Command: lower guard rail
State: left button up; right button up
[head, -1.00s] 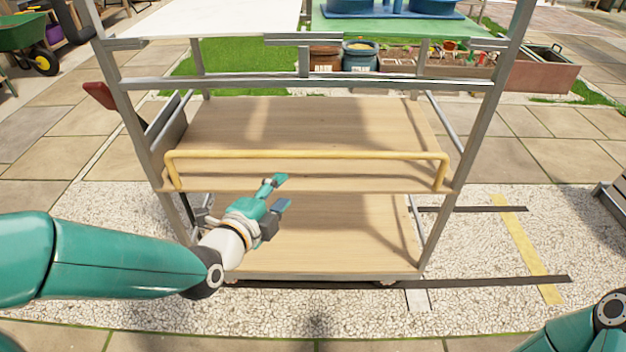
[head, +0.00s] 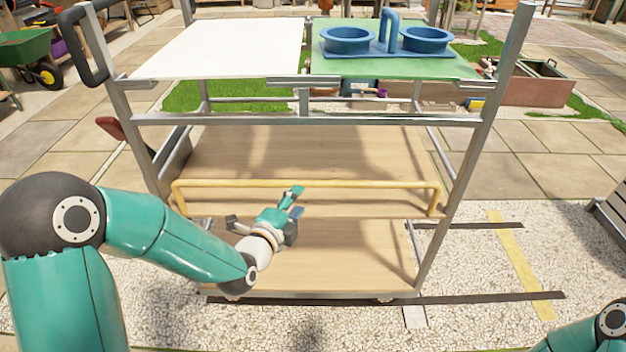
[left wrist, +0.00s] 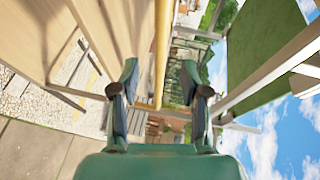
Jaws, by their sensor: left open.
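The guard rail (head: 350,184) is a yellow bar with bent ends. It stands up along the front edge of the cart's middle wooden shelf (head: 300,150). My left gripper (head: 296,202) is open and empty, in front of the rail near its middle, with its fingertips close to the bar. In the left wrist view the rail (left wrist: 162,45) runs lengthwise between the two open fingers of the left gripper (left wrist: 168,78). I cannot tell whether a finger touches it. My right gripper is out of view; only part of my right arm shows at the lower right.
Above the rail are a grey cross bar (head: 300,119), a white tray top (head: 215,47) and a green top (head: 395,65) with blue pot holders (head: 385,45). Below is a lower wooden shelf (head: 340,255). Cart posts stand at both sides. Gravel lies in front.

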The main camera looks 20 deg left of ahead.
aim_at(310, 187)
pick_arm(q)
jog(key=x, duration=0.9)
jog(key=shift+c, duration=0.3)
grip_shut()
